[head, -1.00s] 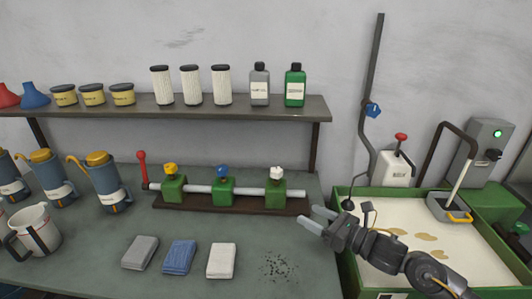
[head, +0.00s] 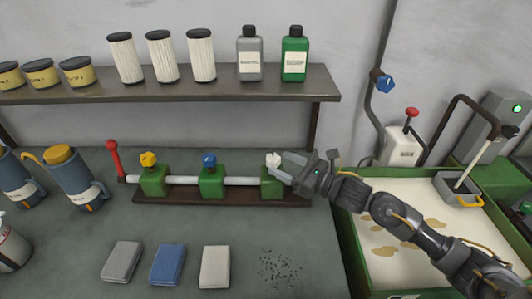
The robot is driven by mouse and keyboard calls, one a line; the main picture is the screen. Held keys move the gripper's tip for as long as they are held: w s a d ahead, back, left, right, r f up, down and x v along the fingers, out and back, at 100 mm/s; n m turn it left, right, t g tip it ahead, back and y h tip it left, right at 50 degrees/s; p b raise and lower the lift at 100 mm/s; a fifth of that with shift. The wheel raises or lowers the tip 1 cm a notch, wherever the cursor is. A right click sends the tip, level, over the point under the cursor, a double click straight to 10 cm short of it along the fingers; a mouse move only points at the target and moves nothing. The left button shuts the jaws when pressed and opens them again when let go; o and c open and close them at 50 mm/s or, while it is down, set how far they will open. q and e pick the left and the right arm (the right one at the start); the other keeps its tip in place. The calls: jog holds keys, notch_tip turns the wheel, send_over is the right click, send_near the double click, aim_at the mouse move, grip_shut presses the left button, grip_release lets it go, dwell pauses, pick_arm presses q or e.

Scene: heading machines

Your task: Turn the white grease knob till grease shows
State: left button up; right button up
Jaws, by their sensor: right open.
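The white grease knob (head: 273,160) sits on top of the right-hand green block (head: 271,184) of the pipe manifold on the bench. My right gripper (head: 281,167) is at this knob, with its fingers open and reaching in from the right. The fingers partly cover the knob and block; I cannot tell whether they touch the knob. A yellow knob (head: 148,159) and a blue knob (head: 209,160) sit on the other two green blocks. No grease can be made out near the white knob. My left gripper is not in view.
A red-topped lever (head: 113,158) stands at the manifold's left end. The shelf (head: 200,91) with filters and bottles hangs above. A green-edged tray (head: 354,262) stands right.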

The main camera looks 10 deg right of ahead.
aim_at(279, 162)
jog(key=p+x, duration=0.1)
jog(key=x, duration=0.3)
jog(key=shift+w+a+r, duration=0.1)
jog(key=shift+w+a, duration=0.15)
jog(key=shift+a, duration=0.05)
jog(key=shift+p+x, duration=0.35)
jog(key=shift+x, duration=0.5)
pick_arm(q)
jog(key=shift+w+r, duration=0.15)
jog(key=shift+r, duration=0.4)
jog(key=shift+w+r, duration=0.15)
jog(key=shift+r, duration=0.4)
